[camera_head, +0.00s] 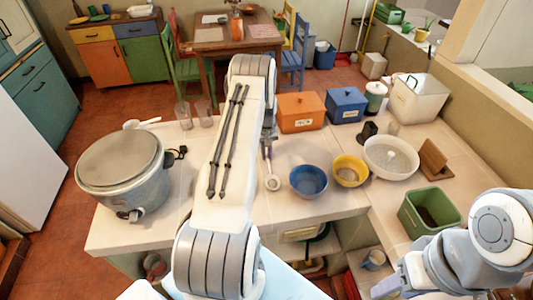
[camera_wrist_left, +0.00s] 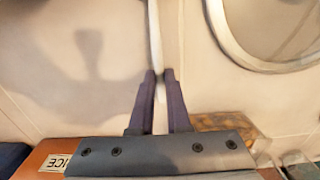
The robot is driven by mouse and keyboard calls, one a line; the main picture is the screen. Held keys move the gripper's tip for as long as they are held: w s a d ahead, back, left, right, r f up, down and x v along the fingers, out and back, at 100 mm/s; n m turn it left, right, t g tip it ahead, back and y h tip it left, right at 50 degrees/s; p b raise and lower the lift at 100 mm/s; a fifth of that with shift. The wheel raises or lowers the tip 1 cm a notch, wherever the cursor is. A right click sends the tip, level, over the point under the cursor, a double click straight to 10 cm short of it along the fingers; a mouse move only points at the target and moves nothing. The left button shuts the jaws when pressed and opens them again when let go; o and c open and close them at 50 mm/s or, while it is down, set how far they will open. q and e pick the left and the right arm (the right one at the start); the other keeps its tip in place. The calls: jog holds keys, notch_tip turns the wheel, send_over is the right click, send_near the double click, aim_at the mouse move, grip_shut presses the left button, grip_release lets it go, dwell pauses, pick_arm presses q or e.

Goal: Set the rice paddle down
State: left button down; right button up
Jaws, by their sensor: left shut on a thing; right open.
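My left arm reaches out over the counter in the head view, and its gripper (camera_head: 267,142) points down beside the orange box. It is shut on the rice paddle, whose pale rounded end (camera_head: 272,183) shows just past the fingers, left of the blue bowl. In the left wrist view the dark fingers (camera_wrist_left: 159,76) are closed on its thin pale handle (camera_wrist_left: 155,35). The paddle is close to the counter; I cannot tell whether it touches.
A rice cooker (camera_head: 124,172) stands left. Orange (camera_head: 301,111) and blue (camera_head: 346,105) boxes stand at the back. Blue (camera_head: 308,181), yellow (camera_head: 350,170) and white (camera_head: 391,156) bowls and a green bin (camera_head: 430,211) are to the right.

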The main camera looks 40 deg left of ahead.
pick_arm(q)
jog(key=c, duration=0.9)
grip_release()
jog(key=shift+f, duration=0.1)
